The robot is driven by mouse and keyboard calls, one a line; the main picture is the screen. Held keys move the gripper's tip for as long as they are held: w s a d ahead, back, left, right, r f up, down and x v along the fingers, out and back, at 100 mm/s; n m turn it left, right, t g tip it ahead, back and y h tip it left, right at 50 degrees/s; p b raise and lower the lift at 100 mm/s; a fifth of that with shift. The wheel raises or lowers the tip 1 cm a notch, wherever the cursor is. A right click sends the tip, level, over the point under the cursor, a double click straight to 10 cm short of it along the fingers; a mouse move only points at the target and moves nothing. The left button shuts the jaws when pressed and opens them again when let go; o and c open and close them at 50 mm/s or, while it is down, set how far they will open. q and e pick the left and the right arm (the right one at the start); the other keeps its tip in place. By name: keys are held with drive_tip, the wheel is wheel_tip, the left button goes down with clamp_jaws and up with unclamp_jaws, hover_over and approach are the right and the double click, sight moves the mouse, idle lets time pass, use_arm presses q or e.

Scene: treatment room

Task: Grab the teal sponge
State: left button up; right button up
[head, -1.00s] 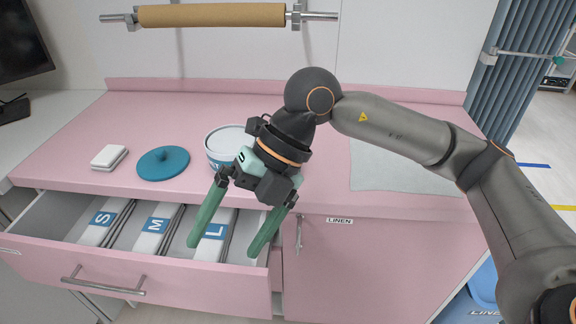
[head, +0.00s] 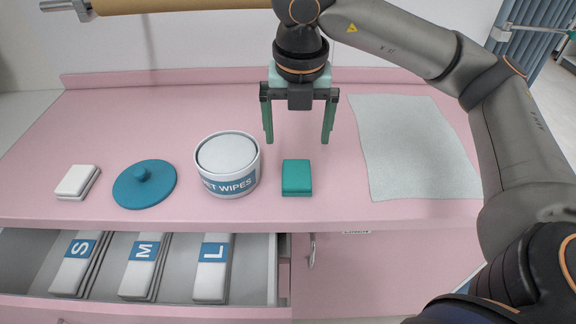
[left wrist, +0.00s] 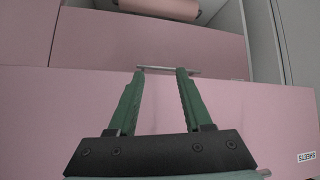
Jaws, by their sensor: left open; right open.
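The teal sponge (head: 297,177) lies flat on the pink counter, just right of the wet wipes tub. My right gripper (head: 299,142) is open and empty, pointing down. In the head view its two green fingers show just behind the sponge, one toward each side of it. I cannot tell the exact height of the fingertips above the counter. My left gripper (left wrist: 160,75) is open and empty in the left wrist view, facing a pink drawer front with a metal handle (left wrist: 168,69). It is out of the head view.
The wet wipes tub (head: 228,165), its blue lid (head: 145,184) and a white block (head: 76,182) stand left on the counter (head: 330,209). A grey cloth (head: 415,145) lies right. Below, an open drawer (head: 262,270) holds packs marked S, M and L.

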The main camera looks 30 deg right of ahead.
hover_over(297, 173)
drive_tip(key=s, duration=0.1)
drive_tip(key=f, duration=0.5)
drive_tip(key=shift+a+f, duration=0.25)
drive_tip(key=shift+f, duration=0.05)
drive_tip(key=shift+w+d+f, duration=0.1)
drive_tip(key=shift+w+f, duration=0.05)
drive_tip(key=shift+f, duration=0.8)
drive_tip(key=shift+w+d+f, duration=0.1)
drive_tip(key=shift+w+f, duration=0.1)
drive_tip(key=shift+f, duration=0.7)
drive_tip(key=shift+w+d+f, duration=0.1)
drive_tip(key=shift+w+f, duration=0.05)
drive_tip(key=shift+f, duration=0.8)
drive_tip(key=c, duration=1.3)
